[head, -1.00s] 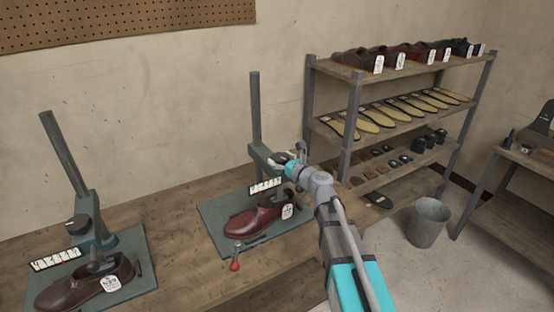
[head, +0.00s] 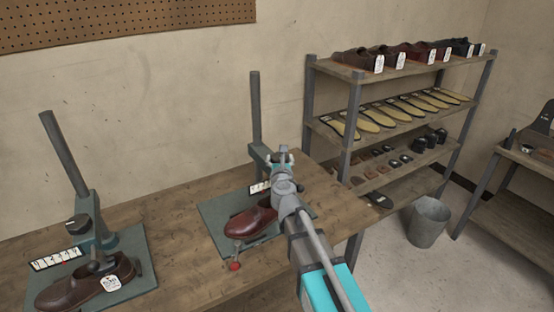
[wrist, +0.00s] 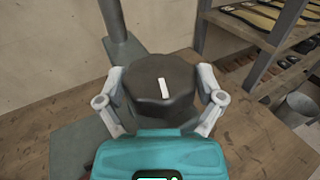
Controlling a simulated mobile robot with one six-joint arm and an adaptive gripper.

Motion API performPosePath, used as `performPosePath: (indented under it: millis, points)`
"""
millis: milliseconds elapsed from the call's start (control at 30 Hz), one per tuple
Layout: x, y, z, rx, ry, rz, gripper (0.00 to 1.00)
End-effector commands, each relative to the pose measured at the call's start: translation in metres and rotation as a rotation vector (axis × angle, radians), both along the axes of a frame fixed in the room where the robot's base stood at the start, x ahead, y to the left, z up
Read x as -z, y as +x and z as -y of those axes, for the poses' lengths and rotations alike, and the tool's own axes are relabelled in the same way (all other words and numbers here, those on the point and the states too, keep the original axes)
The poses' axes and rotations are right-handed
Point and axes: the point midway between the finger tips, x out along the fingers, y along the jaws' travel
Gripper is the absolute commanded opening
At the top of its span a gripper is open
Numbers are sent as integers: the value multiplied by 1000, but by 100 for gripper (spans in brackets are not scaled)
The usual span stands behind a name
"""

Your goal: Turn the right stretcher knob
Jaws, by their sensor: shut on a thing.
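The right stretcher knob (wrist: 150,88) is a dark, ridged round cap with a white line on top, seen large in the wrist view. The line runs nearly upright in that view, tilted slightly. My gripper (wrist: 160,80) is shut on the knob, with one grey finger on each side. In the head view my gripper (head: 283,157) is at the right stretcher (head: 256,110), beside its post, and hides the knob. A reddish-brown shoe (head: 246,224) sits on this stretcher, its right part hidden by my arm. The stretcher's white scale plate (head: 259,188) shows only in part.
The left stretcher (head: 68,155) holds a brown shoe (head: 62,294) and has its own dark knob (head: 77,221). A shelf rack (head: 350,120) with shoes and soles stands to the right. A grey bucket (head: 428,222) is on the floor.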

Motion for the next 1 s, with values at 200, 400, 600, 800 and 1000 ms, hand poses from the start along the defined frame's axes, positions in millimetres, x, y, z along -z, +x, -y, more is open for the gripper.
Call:
performPosePath:
  millis: [200,400,600,800,1000]
  points:
    - [0,-3,0,39,-1,0,39]
    - [0,-3,0,45,0,0,39]
    - [0,-3,0,44,0,0,39]
    - [0,-2,0,44,0,0,100]
    - [0,-1,-1,44,1,0,100]
